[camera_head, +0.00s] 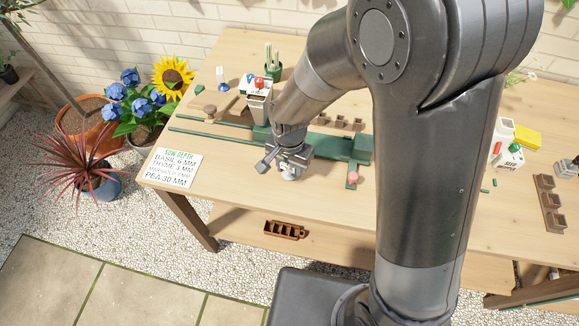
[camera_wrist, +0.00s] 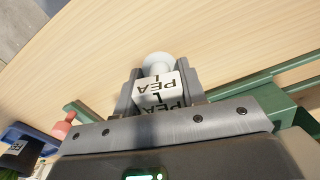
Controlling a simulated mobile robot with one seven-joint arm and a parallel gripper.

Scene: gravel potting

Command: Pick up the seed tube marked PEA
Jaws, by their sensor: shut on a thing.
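The seed tube marked PEA (camera_wrist: 158,88) is white with black letters and a pale rounded end. In the wrist view it sits between the two fingers of my gripper (camera_wrist: 160,92), which is shut on it. In the head view my gripper (camera_head: 283,163) is low over the front left part of the wooden table, and a small white part of the tube (camera_head: 290,175) shows under the fingers. I cannot tell whether the tube touches the table.
A green fixture (camera_head: 358,148) with a pink knob (camera_head: 352,177) lies right of my gripper. A white sowing-depth card (camera_head: 172,168) lies at the left front. Bare tabletop (camera_head: 235,185) shows in front.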

